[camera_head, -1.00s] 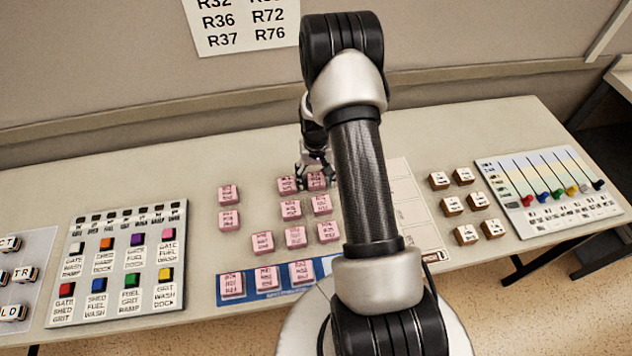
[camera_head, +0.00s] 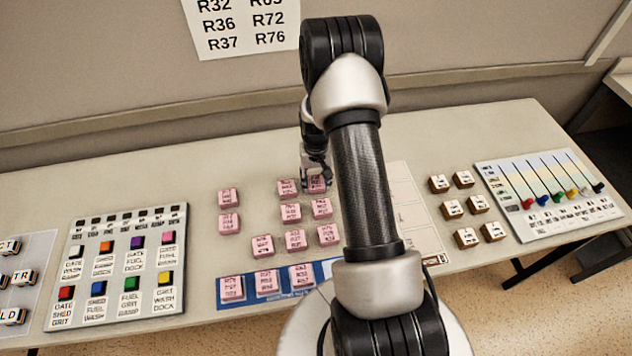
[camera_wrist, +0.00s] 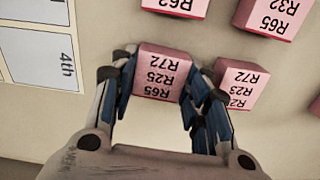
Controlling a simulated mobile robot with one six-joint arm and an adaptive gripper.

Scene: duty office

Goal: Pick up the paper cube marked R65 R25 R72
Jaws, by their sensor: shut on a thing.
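The pink paper cube marked R65 R25 R72 (camera_wrist: 160,78) is between the fingers of my gripper (camera_wrist: 158,90) in the wrist view, its printed lines upside down there. The fingers are shut on its two sides. In the head view my gripper (camera_head: 316,180) is at the back of the group of pink cubes, and the held cube (camera_head: 317,186) shows only partly beneath it. I cannot tell whether the cube is clear of the table.
A pink cube marked R72 R23 (camera_wrist: 240,82) stands close beside the right finger, its last line partly hidden. Other pink cubes (camera_head: 291,212) stand nearby, with several on a blue strip (camera_head: 247,282). Wooden blocks (camera_head: 452,209) and a slider panel (camera_head: 550,195) are right.

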